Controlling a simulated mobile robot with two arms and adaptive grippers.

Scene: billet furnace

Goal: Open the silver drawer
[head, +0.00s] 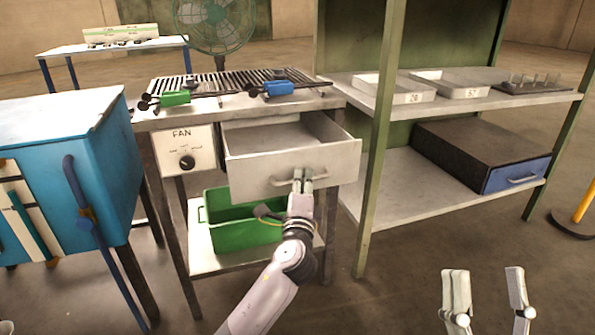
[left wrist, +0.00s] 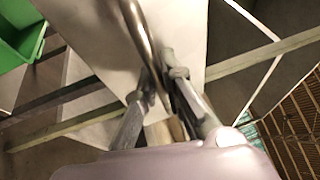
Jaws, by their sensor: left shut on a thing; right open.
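The silver drawer (head: 275,172) sits under the slatted work table and stands pulled out, with its empty inside showing from above. My left gripper (head: 302,180) is at the drawer's front and shut on its bar handle (head: 281,182). In the left wrist view the handle (left wrist: 146,40) runs between the fingers of my left gripper (left wrist: 158,92), against the pale drawer front (left wrist: 95,18). My right gripper (head: 484,300) is open and empty at the lower right, apart from everything.
A green bin (head: 240,222) stands on the shelf below the drawer. The fan knob panel (head: 186,152) is left of it. A blue furnace (head: 75,150) stands at the left. A green-framed rack (head: 374,150) with trays and a blue-fronted drawer (head: 515,174) is at the right. The floor in front is clear.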

